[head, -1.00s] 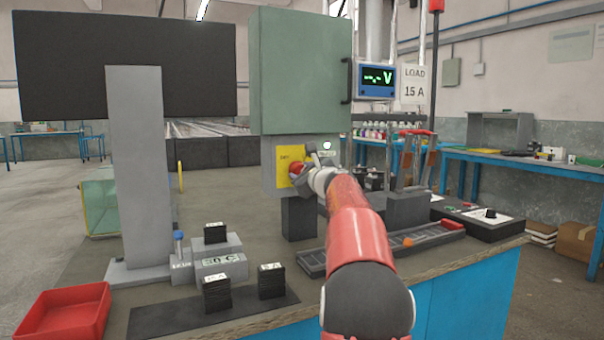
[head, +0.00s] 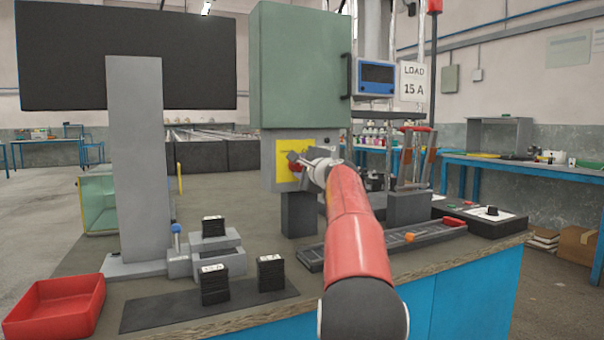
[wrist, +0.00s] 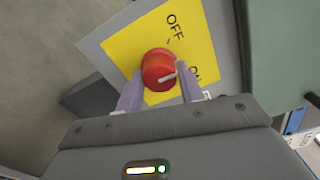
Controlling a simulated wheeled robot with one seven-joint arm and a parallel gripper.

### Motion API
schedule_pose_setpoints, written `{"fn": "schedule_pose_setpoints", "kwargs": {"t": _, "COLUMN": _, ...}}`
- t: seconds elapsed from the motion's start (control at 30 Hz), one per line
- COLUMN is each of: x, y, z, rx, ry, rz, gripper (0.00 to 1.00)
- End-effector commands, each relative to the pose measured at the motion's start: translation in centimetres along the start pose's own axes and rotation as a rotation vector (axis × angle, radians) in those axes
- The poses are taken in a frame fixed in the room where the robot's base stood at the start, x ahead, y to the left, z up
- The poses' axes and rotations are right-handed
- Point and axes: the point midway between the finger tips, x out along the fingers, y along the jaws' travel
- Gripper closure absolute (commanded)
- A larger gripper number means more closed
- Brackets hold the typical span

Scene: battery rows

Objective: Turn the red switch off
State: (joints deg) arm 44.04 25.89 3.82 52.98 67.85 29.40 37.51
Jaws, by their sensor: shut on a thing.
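The red switch (wrist: 155,64) is a round knob with a white line on its face, on a yellow plate (wrist: 125,48) marked OFF above it and ON to its right. In the wrist view the white line slants right, with its right end nearer the ON side. My gripper (wrist: 158,88) is shut on the knob, one finger on each side. In the head view the yellow plate (head: 283,150) is on a grey box under the green cabinet (head: 298,70), and my gripper (head: 298,167) largely hides the knob.
The blue meter (head: 376,76) has a dark, blank screen beside a LOAD 15 A sign (head: 412,80). Black blocks (head: 270,273) stand on a dark mat at the front. A red tray (head: 55,305) is at the left. A long slotted strip (head: 385,245) lies beneath my arm.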

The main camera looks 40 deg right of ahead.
Motion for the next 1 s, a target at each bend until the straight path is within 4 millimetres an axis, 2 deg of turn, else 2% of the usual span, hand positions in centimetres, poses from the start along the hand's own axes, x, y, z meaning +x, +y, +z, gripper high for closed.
{"fn": "schedule_pose_setpoints", "kwargs": {"t": 0.6, "x": 0.07, "y": 0.28, "z": -0.02, "rx": -0.568, "ry": -0.003, "rz": 0.002, "gripper": 0.85}}
{"fn": "schedule_pose_setpoints", "kwargs": {"t": 1.0, "x": 0.06, "y": 0.21, "z": 0.01, "rx": -0.798, "ry": -0.004, "rz": 0.004, "gripper": 0.85}}
